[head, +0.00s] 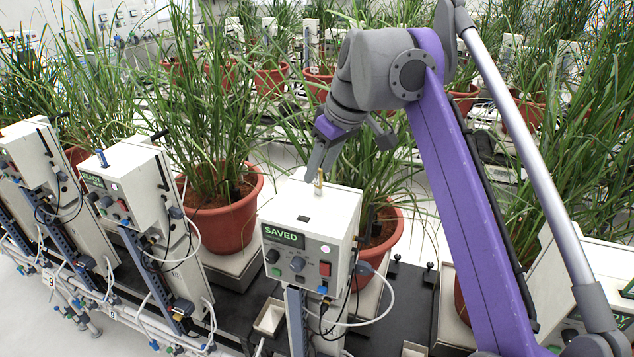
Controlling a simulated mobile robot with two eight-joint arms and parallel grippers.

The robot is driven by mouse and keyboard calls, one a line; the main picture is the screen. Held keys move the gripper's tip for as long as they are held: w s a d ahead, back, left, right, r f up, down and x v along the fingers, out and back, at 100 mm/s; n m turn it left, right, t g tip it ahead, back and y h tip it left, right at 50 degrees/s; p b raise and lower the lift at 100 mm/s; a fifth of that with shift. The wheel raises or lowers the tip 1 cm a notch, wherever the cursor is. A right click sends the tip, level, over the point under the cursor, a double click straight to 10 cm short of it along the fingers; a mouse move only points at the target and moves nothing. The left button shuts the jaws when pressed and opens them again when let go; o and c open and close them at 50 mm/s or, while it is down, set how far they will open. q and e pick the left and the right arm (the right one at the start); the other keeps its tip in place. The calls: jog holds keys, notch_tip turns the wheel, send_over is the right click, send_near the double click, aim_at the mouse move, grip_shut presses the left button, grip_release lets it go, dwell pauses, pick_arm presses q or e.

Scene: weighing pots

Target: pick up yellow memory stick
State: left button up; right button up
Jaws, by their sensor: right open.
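The yellow memory stick (319,182) stands upright on the top face of the white control box (300,207), whose display reads "SAVED". My right gripper (321,168) reaches in from the right on the purple arm. It is open and points down, with its fingertips close to the upper end of the stick. I cannot tell whether the fingers touch the stick or sit on both sides of it. My left gripper is not in view.
Another white control box (125,175) with a blue stick (102,158) on top stands to the left. Potted grasses, such as one in a red pot (225,215), stand close behind the boxes. A cable (375,300) hangs at the box's right side. Leaves crowd the gripper.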

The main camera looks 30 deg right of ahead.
aim_at(318, 181)
notch_tip(318, 181, down, 2)
jog(key=shift+a+f, duration=0.1)
jog(key=shift+w, duration=0.2)
jog(key=shift+w, duration=0.1)
grip_shut()
